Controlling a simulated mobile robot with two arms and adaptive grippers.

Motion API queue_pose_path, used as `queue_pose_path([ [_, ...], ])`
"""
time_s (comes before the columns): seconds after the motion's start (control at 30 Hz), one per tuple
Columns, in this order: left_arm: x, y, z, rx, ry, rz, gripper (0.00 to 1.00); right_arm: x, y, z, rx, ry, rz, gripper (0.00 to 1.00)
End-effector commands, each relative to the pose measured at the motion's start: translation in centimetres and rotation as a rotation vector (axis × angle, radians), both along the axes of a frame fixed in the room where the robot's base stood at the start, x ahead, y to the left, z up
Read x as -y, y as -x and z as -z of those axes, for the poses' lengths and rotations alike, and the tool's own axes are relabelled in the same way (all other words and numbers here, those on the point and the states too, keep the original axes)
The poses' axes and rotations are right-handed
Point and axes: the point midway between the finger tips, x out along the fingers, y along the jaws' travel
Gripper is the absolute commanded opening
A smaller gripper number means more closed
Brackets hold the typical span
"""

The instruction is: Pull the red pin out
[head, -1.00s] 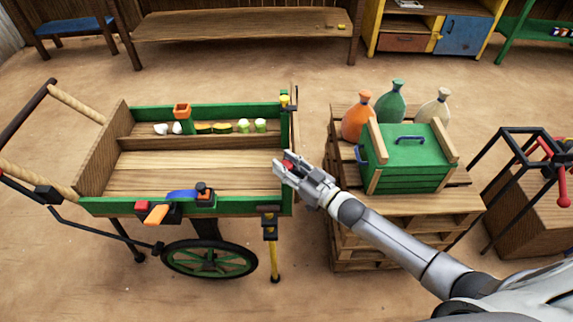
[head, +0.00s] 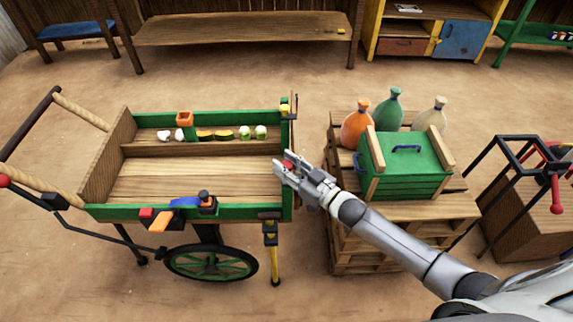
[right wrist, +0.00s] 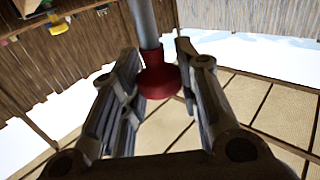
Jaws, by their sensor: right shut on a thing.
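The red pin (right wrist: 159,80) has a flared red head and a grey shaft, seen in the right wrist view. The shaft runs up out of the top of that picture, so its far end is hidden. My right gripper (right wrist: 158,88) is shut on the pin, with a finger on each side of the red head. In the head view a bit of the red pin (head: 289,164) shows between the fingers of my right gripper (head: 282,169), at the right end of the green-sided wooden cart (head: 238,212). I cannot tell whether the shaft is in a hole. My left gripper is not in view.
On the cart's back shelf are an orange-topped green holder (head: 185,119) and several small items. A green crate (head: 405,180) and three bottles (head: 388,105) stand on a pallet stack (head: 430,215) right of the cart, close to my arm.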

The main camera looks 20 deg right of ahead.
Motion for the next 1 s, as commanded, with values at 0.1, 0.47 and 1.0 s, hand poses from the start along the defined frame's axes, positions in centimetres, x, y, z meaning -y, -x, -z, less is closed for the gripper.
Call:
queue_pose_path([
  [0.1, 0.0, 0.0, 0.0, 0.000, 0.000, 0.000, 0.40, 0.0, -0.2, -0.6, 0.014, -0.007, -0.001, 0.31],
  [0.47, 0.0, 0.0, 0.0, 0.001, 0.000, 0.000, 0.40, 0.0, -0.1, -0.4, 0.009, -0.004, -0.001, 0.51],
  [1.0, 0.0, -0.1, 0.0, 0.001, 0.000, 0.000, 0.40, 2.9, 5.1, -0.2, 0.005, -0.002, -0.001, 0.51],
])
